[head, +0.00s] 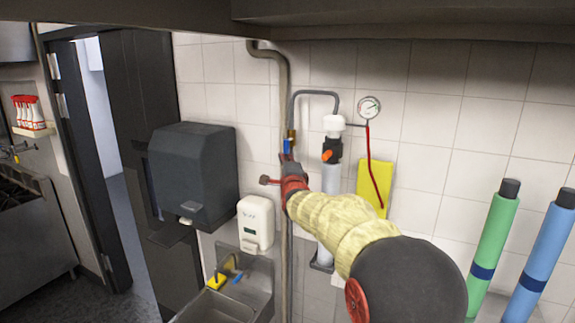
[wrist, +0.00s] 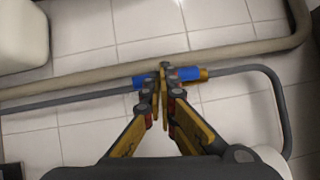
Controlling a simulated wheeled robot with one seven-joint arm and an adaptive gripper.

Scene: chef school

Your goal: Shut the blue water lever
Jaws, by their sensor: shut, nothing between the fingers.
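The blue water lever (head: 287,146) is a small blue handle by a brass fitting (head: 291,135) on the thin grey wall pipe. In the wrist view the blue lever (wrist: 186,74) shows on both sides of my fingertips and appears to lie along the pipe, with brass at its right end. My gripper (wrist: 164,70) is shut and empty, its tips in front of the lever's middle, which they hide. I cannot tell whether they touch it. In the head view my gripper (head: 288,160) is just below the visible blue part, and my arm comes from the lower right.
A thick beige pipe (wrist: 90,75) runs close beside the thin pipe. A white filter with a gauge (head: 369,107) and yellow sign (head: 379,176) stand to the right. A dark dispenser (head: 196,172), soap dispenser (head: 255,222) and sink (head: 237,285) are left and below.

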